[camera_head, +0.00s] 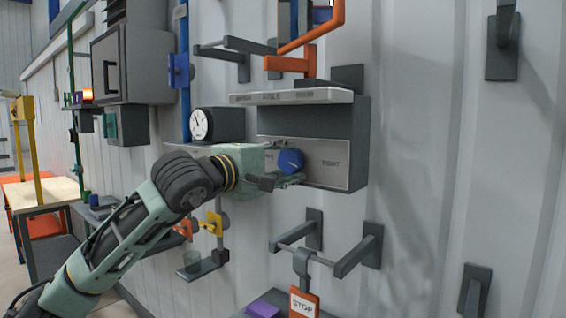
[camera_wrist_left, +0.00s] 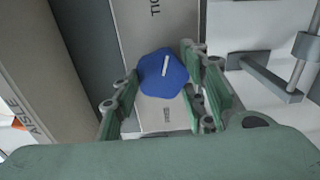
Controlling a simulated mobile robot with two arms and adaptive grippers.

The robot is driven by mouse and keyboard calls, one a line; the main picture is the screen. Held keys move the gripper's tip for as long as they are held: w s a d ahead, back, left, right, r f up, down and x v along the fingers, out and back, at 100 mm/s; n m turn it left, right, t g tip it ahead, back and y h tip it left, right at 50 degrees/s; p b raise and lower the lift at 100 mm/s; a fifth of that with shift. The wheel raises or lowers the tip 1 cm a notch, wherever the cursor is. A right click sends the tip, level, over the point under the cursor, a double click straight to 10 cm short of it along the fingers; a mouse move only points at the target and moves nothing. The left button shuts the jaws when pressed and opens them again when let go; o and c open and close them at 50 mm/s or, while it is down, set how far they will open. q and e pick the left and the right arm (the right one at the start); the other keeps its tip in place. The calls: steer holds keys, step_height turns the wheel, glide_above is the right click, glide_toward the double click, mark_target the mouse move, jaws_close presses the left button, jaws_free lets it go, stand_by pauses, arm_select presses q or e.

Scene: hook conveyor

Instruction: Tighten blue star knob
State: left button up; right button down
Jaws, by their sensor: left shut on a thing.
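The blue star knob (camera_head: 290,161) sits on the grey face of a wall-mounted box (camera_head: 335,177). The word "TIGHT" is to its right, and a partly hidden label is on its left. In the left wrist view the knob (camera_wrist_left: 161,76) has a short white line on its face. My left gripper (camera_head: 292,164) reaches in from the left and is shut on the knob. Its green fingers (camera_wrist_left: 158,92) are on either side of the knob in the wrist view. My right gripper is not in view.
A shelf-like ledge (camera_head: 290,97) juts out above the knob, with orange pipes (camera_head: 290,62) higher up. A round gauge (camera_head: 201,124) is to the left. Below right, grey brackets (camera_head: 357,250) carry a bar with a hanging orange "STOP" tag (camera_head: 303,302). The wall to the right is mostly bare.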

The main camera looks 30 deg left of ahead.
arm_select(q)
steer(key=shift+r+m, duration=0.25)
steer(key=shift+m, duration=0.15)
steer(key=o, duration=0.8)
steer(key=shift+c, duration=0.2)
steer(key=o, duration=0.3)
steer(key=shift+f, duration=0.15)
steer(key=shift+o, duration=0.2)
steer(key=shift+s, duration=0.1)
steer(key=shift+s+f, duration=0.1)
steer(key=shift+s, duration=0.1)
steer(key=s, duration=1.1)
steer(key=shift+s+a, duration=0.25)
steer(key=shift+a, duration=0.15)
